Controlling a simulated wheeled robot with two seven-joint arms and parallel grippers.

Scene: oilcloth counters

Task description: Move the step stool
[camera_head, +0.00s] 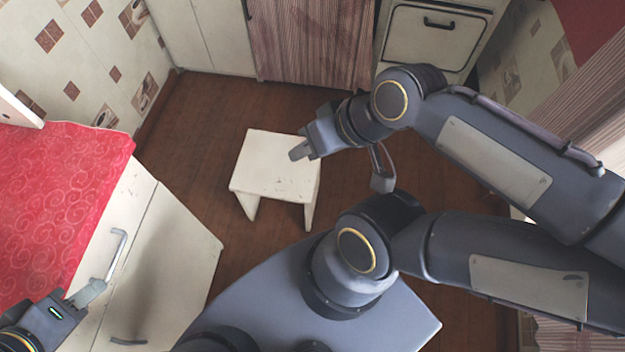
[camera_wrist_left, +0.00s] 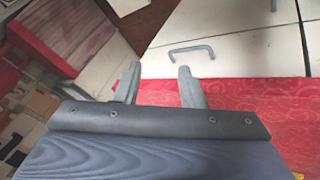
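A white step stool (camera_head: 272,165) stands upright on the brown wooden floor, near the middle of the head view. My right gripper (camera_head: 301,151) is over the stool's right edge in that view. I cannot tell whether it touches the stool or how far its fingers are apart. My left gripper (camera_head: 90,290) is at the lower left, by the white cabinet under the red counter. In the left wrist view its two fingers (camera_wrist_left: 158,82) are spread with nothing between them. The stool is not recognisable in the wrist view.
A red oilcloth counter (camera_head: 55,190) covers the left, above a white cabinet with a metal handle (camera_head: 117,255). Cabinets and a white oven (camera_head: 430,40) line the back. Bare floor (camera_head: 195,125) lies left of and behind the stool.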

